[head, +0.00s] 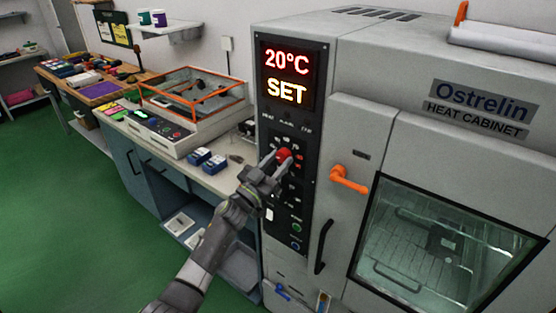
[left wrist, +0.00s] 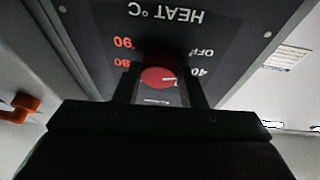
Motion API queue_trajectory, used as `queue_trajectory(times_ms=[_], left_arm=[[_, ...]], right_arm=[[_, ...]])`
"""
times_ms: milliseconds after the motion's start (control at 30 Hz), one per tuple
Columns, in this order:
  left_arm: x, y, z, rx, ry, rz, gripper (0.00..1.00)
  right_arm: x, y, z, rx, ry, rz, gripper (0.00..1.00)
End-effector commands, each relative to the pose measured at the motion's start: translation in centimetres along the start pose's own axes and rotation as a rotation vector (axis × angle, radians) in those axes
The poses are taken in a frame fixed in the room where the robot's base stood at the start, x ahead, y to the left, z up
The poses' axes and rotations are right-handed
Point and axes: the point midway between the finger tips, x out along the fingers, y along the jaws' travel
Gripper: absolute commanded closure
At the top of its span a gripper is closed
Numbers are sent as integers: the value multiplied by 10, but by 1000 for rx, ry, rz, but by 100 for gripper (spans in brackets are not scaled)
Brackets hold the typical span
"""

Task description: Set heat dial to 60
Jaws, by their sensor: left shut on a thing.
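The red heat dial (head: 284,155) sits on the dark control panel of the heat cabinet (head: 387,80). My left gripper (head: 275,163) reaches it from below and is shut on it. The left wrist view shows the dial (left wrist: 153,76) upside down between my two fingers. Its white pointer line points right in that picture, towards the 40 mark (left wrist: 204,72). OFF is beside 40, and 80 and 90 are on the opposite side. Other marks are hidden by my gripper. The display (head: 286,76) reads 20°C and SET. My right gripper is not in view.
An orange door handle (head: 349,180) sticks out right of the panel. A black handle (head: 324,246) and green and blue buttons (head: 296,236) are below the dial. A bench (head: 215,177) with an orange-framed clear box stands left. Green floor lies open at left.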

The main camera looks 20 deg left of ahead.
Motion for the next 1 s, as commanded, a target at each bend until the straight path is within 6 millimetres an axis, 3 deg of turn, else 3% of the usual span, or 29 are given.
queue_trajectory(times_ms=[1000], left_arm=[[2, -7, -7, 891, -73, 356, 86]], right_arm=[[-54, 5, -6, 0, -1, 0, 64]])
